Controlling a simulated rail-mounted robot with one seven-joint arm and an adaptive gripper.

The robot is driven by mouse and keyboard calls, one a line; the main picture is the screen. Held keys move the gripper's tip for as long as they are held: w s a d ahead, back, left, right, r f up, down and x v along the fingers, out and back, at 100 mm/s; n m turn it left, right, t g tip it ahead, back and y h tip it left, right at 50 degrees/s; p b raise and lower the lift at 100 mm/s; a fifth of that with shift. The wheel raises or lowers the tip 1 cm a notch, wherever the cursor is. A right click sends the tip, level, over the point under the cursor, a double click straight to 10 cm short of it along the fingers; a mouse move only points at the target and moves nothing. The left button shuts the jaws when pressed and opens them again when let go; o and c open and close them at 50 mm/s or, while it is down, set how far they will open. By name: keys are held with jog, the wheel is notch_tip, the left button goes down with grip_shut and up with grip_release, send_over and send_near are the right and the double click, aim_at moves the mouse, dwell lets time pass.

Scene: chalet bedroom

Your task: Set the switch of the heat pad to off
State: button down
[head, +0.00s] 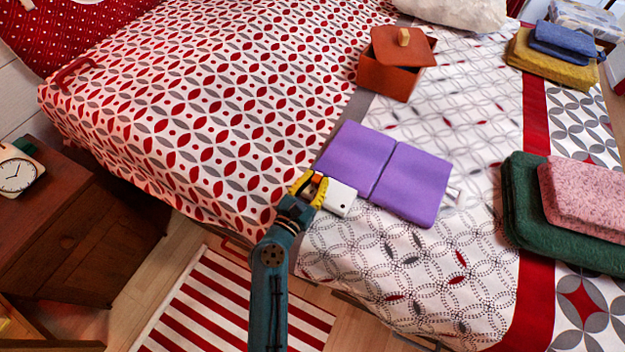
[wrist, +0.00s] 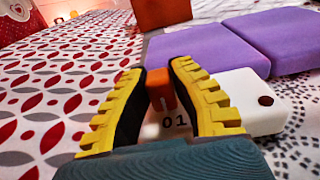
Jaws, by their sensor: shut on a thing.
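The purple heat pad (head: 382,172) lies on the bed as two flat panels side by side. Its white control box (head: 340,198) sits against its near left edge; in the wrist view the box (wrist: 240,95) shows "0 1" marks and a dark round spot. An orange-red switch (wrist: 160,88) stands on the box near the marks. My gripper (head: 312,184) is over the left part of the box, its yellow fingers shut on the switch. The fingers hide part of the switch and the box, so its exact setting is unclear.
An orange box (head: 388,82) with its lid askew stands beyond the pad. Folded green (head: 520,200) and pink (head: 590,195) cloths lie at right, yellow and blue ones (head: 560,50) at the back right. A wooden nightstand (head: 80,225) with a clock stands at left.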

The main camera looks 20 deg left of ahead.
jog(key=c, duration=0.9)
grip_release()
jog(key=shift+d, duration=0.1)
jog(key=s, duration=0.4)
jog(key=s+a, duration=0.1)
jog(key=s, duration=0.7)
jog(key=shift+a, duration=0.3)
jog(key=shift+w, duration=0.1)
